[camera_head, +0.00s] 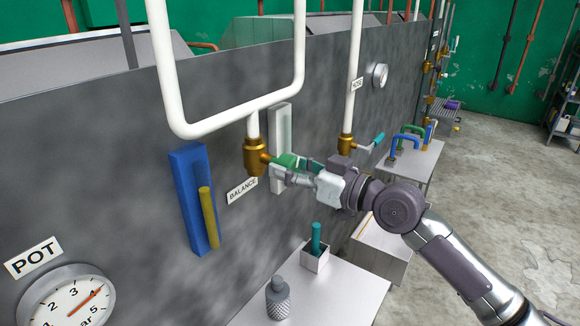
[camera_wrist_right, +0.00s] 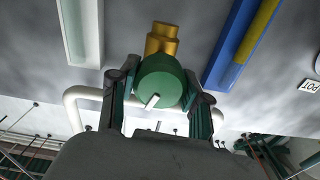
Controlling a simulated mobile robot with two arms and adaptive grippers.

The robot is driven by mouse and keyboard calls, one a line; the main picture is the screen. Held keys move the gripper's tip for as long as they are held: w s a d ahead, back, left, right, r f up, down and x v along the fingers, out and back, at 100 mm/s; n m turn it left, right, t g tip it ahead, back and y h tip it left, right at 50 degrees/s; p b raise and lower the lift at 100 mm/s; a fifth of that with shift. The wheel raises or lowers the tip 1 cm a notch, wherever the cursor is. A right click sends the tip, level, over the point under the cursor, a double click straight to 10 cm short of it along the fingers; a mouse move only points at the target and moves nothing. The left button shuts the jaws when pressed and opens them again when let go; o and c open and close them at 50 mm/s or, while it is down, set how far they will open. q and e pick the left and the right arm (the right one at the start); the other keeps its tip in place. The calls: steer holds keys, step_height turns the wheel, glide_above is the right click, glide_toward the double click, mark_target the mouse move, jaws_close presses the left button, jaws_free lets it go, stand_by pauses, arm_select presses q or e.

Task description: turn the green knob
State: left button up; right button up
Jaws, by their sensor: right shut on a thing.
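The green knob (camera_head: 287,160) sits on the brass valve (camera_head: 256,156) under the white pipe on the grey wall. In the head view my right gripper (camera_head: 284,169) reaches it from the right and partly covers it. In the right wrist view the round green knob (camera_wrist_right: 158,80), with a white mark on its face, lies between the two dark fingers of my right gripper (camera_wrist_right: 160,98). The gripper is shut on the knob. My left gripper is not in view.
A blue panel with a yellow bar (camera_head: 208,217) is left of the valve, by the BALANCE label (camera_head: 242,190). A second brass valve (camera_head: 346,145) with a teal handle is to the right. A ledge (camera_head: 345,292) below holds a knurled weight (camera_head: 278,300) and a box (camera_head: 316,259).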

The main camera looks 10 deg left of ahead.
steer(key=shift+m, duration=0.3)
steer(key=m+p, duration=0.1)
steer(key=m, duration=0.3)
steer(key=shift+r+p, duration=0.15)
steer(key=shift+p, duration=0.2)
steer(key=shift+m+p, duration=0.95)
steer(key=shift+m, duration=1.25)
steer(key=o, duration=1.2)
steer(key=shift+c, duration=0.2)
